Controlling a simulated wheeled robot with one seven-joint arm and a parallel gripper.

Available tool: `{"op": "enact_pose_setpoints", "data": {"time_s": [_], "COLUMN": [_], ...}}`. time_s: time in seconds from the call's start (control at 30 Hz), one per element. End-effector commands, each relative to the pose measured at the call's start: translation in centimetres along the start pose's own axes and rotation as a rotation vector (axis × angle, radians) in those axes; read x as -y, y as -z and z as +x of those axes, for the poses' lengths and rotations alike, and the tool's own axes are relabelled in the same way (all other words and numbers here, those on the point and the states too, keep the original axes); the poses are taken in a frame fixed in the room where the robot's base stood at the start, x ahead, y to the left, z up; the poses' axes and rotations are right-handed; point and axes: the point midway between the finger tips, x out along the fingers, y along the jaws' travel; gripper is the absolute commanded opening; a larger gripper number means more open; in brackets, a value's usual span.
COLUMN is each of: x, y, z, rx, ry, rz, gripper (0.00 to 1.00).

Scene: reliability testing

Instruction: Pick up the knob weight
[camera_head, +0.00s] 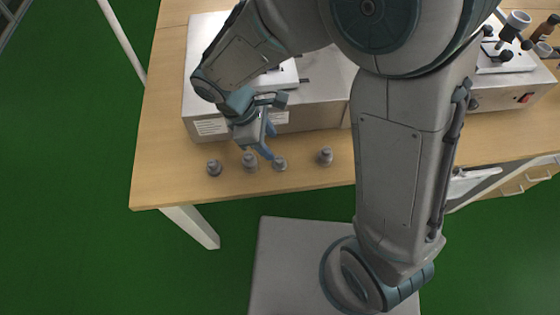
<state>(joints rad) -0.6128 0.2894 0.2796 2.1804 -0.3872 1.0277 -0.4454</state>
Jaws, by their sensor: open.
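Several small grey knob weights stand in a row along the front of the wooden table (165,140). The leftmost knob weight (214,168) stands alone. The second knob weight (250,162) is just below my gripper in the picture. The third knob weight (280,164) is beside a blue fingertip. The rightmost knob weight (326,156) is farther right. My gripper (257,149) is open, with nothing seen between its fingers. It points down near the second and third weights. I cannot tell whether it touches either one.
A metal machine (200,75) stands behind the weights, close to my gripper. Another machine (510,93) with dark knobs and a red switch is at the right. My arm hides the middle of the table. The front left of the table is clear.

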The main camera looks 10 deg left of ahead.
Motion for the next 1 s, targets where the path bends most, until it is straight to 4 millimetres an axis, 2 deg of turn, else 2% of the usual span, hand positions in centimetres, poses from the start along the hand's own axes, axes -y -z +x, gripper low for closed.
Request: {"op": "enact_pose_setpoints", "data": {"time_s": [0.23,0.5,0.8,0.87,0.97,1.0], "x": [0.2,0.7,0.7,0.7,0.7,0.7], "y": [0.1,0.4,0.4,0.4,0.4,0.4], "z": [2.0,5.7,6.2,6.2,6.2,6.2], "rx": [0.002,0.001,-0.001,-0.001,-0.001,-0.001], "ry": [0.002,0.002,0.001,0.001,0.001,0.001], "rz": [0.000,0.001,0.002,0.002,0.002,0.002], "gripper": [0.47,0.47,0.47,0.33,0.05,0.00]}}
